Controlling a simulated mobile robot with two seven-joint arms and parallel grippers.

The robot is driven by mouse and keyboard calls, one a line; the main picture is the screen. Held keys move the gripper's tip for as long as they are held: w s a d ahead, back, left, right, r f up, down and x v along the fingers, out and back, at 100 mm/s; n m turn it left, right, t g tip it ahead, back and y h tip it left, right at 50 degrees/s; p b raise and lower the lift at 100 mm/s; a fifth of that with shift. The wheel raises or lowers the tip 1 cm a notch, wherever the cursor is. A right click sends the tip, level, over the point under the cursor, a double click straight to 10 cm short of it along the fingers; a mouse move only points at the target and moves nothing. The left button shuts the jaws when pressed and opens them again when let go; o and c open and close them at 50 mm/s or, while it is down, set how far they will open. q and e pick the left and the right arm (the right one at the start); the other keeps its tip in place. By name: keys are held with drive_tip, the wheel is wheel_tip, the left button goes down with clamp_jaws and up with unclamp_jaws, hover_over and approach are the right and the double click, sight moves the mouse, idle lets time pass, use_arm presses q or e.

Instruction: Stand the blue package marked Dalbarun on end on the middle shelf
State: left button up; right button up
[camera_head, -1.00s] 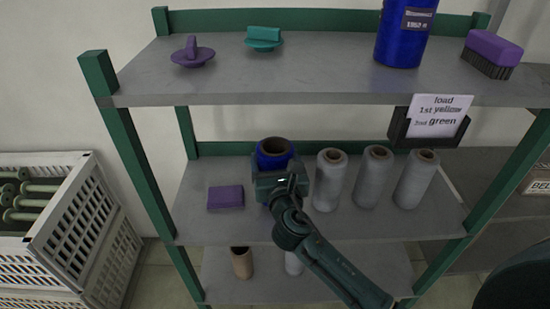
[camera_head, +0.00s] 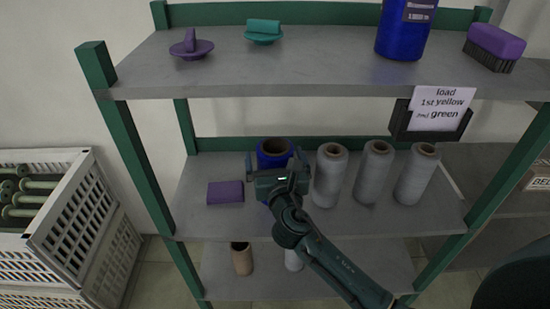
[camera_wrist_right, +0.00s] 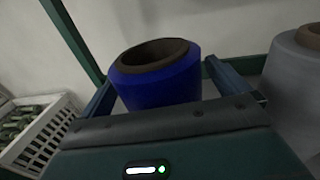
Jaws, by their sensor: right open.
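A blue package (camera_head: 274,149) with a brown core stands upright on the middle shelf (camera_head: 240,223). It also shows upright in the right wrist view (camera_wrist_right: 158,82); no marking is visible on its seen side. My right gripper (camera_head: 275,158) is open, one finger on each side of this package. In the wrist view the gripper (camera_wrist_right: 160,75) has a gap beside the package at the right finger; contact at the left is unclear. Another blue package (camera_head: 403,35) stands on the top shelf with a dark label too small to read. My left gripper is not in view.
Several grey packages (camera_head: 374,172) stand just right of the gripper; a purple block (camera_head: 225,192) lies to its left. A load sign (camera_head: 440,108) hangs at the top shelf's edge. Purple (camera_head: 191,48) and teal (camera_head: 264,33) knobbed discs and a brush (camera_head: 493,45) lie above.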

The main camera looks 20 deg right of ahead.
drive_tip(key=shift+s+f, duration=0.15)
drive_tip(key=shift+s, duration=0.2)
drive_tip(key=s+a, duration=0.2)
drive_tip(key=s, duration=1)
use_arm(q)
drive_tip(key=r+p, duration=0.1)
drive_tip(key=p, duration=0.1)
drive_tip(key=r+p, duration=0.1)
drive_tip(key=p, duration=0.1)
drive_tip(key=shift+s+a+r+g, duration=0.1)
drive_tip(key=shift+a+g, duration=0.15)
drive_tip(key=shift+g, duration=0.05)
use_arm(e)
drive_tip(key=s+f+m+g+y, duration=0.3)
drive_tip(key=s+f+m, duration=0.3)
drive_tip(key=m, duration=0.9)
drive_tip(key=s+f+m+g+y, duration=0.3)
drive_tip(key=s+f+m, duration=0.4)
drive_tip(key=m, duration=0.9)
drive_tip(key=shift+f+g, duration=0.35)
drive_tip(key=shift+g, duration=0.25)
